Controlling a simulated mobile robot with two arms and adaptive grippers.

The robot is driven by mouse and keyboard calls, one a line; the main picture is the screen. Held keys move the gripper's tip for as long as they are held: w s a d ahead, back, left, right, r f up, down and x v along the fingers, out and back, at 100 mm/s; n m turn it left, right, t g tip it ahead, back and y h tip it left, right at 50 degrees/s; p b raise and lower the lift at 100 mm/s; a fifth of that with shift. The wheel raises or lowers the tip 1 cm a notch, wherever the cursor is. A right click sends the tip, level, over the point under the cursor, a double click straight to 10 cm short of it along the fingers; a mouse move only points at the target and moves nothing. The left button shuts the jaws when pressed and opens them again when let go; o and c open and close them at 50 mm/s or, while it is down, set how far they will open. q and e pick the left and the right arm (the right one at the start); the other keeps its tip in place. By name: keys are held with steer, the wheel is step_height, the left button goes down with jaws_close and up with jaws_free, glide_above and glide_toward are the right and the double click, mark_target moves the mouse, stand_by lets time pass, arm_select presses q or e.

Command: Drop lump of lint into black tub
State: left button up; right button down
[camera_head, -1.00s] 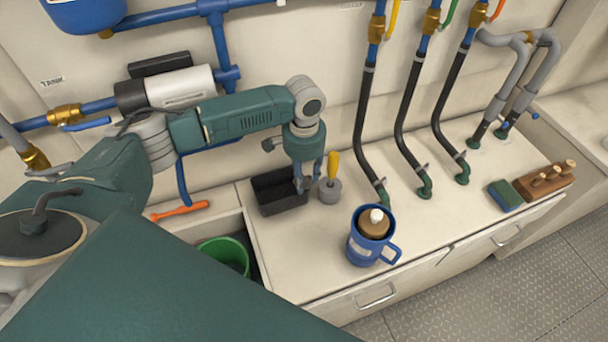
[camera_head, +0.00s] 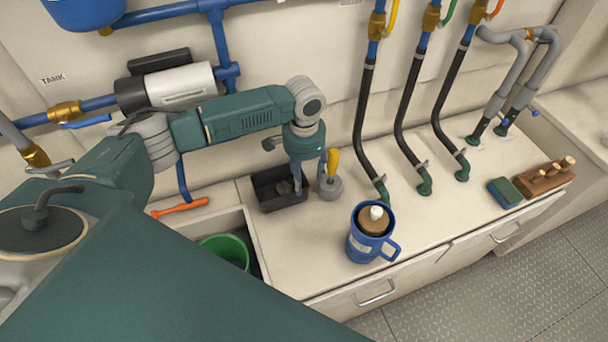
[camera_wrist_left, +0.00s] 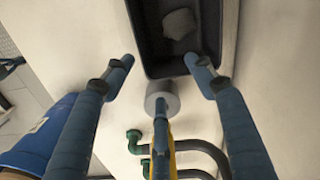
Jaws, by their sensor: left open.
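The black tub (camera_head: 284,204) stands on the white counter, and its inside fills the top of the left wrist view (camera_wrist_left: 156,66). A grey lump of lint (camera_head: 285,187) lies inside on the tub floor; it also shows in the left wrist view (camera_wrist_left: 180,24). My left gripper (camera_head: 309,178) points down at the tub's right end. Its fingers (camera_wrist_left: 159,61) are spread apart with nothing between them. My right gripper is not in view.
A grey round piece with a yellow handle (camera_head: 331,184) stands close right of the gripper. A blue mug (camera_head: 360,246) holds a brown item. Black hoses (camera_head: 364,130) rise behind. A green bucket (camera_head: 226,250) sits in an opening at left, below an orange tool (camera_head: 180,208).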

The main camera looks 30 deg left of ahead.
arm_select(q)
step_height(320, 180, up, 13)
steer(key=b, duration=0.2)
stand_by(0.6)
